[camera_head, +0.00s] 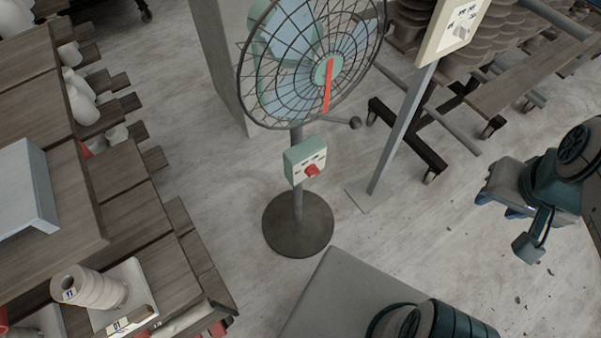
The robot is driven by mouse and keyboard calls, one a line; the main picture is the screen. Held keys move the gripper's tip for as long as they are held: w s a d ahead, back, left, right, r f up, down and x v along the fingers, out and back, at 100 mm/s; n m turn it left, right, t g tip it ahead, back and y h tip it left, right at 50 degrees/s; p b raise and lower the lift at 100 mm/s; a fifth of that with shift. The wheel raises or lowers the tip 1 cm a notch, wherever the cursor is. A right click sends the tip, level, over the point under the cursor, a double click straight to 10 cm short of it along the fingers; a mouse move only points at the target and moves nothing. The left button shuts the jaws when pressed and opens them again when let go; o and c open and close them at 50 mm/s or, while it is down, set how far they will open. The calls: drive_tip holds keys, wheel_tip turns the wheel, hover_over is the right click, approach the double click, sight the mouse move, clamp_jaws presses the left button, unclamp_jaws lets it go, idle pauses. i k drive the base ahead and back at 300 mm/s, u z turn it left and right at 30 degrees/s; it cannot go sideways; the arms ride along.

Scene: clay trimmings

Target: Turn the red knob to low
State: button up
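The red knob (312,171) sits on the pale front face of a small green control box (293,157). The box is mounted on the pole of a standing fan (298,208), below its wire cage. Small dark markings show on the face around the knob, too small to read. I cannot tell which marking the knob points to. What looks like my gripper (500,204) is at the right, well apart from the knob and not touching anything that I can see. Its fingers are small and partly hidden, so its opening is unclear.
A signpost (402,130) with a pale panel stands right of the fan. A wheeled rack (430,150) is behind it. Wooden shelving (130,210) with pots fills the left. The fan's round base (298,224) rests on the floor. Floor between fan and gripper is mostly clear.

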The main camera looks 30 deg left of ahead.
sight(312, 170)
drive_tip(key=u, duration=1.5)
drive_tip(key=k, duration=1.1)
drive_tip(key=z, duration=0.3)
drive_tip(key=i, duration=0.7)
drive_tip(key=u, duration=0.3)
